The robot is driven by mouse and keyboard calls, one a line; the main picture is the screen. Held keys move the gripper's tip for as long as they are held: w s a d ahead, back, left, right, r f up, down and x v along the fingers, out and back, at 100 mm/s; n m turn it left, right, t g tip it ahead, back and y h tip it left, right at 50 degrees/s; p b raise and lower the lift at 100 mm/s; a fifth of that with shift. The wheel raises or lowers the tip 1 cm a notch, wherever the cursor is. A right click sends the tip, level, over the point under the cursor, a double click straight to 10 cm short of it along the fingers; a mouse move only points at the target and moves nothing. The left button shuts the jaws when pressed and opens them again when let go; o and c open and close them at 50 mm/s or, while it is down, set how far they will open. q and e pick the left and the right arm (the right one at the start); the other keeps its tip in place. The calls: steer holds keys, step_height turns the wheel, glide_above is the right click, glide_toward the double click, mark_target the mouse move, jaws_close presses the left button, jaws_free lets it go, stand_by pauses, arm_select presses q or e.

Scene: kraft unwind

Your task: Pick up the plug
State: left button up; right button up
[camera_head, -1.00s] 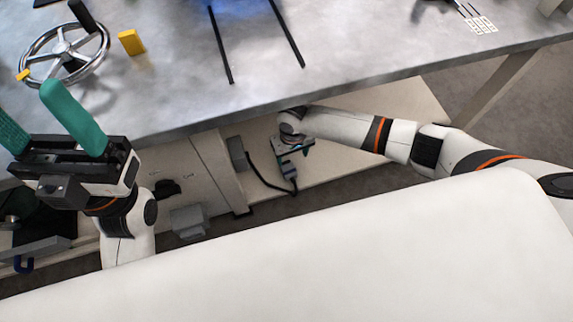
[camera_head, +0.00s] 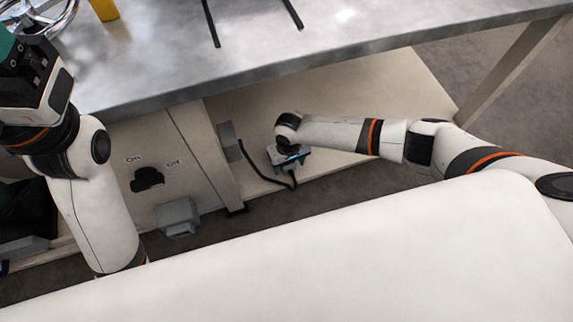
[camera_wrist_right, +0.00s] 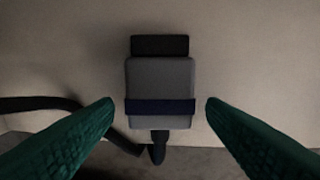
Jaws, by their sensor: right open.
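The plug (camera_wrist_right: 160,85) is a grey block with a dark blue band, a black upper end and a black cable at its lower end, in the right wrist view. My right gripper (camera_wrist_right: 160,110) is open, one green finger on each side of the plug, with a visible gap to both. In the head view my right gripper (camera_head: 288,152) is low beneath the table edge and hides most of the plug. My left gripper (camera_head: 30,75) is at the upper left edge of the head view, partly cut off; only part of one teal finger shows.
A black cable (camera_head: 250,166) runs from a grey box (camera_head: 229,142) on the cabinet side to the plug. The cabinet has a black switch (camera_head: 147,179) and another grey box (camera_head: 177,216). The metal table (camera_head: 280,65) overhangs behind. A pale lower board (camera_head: 350,100) has free room.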

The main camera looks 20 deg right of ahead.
steer(key=shift+c, duration=0.2)
steer(key=c, duration=1.1)
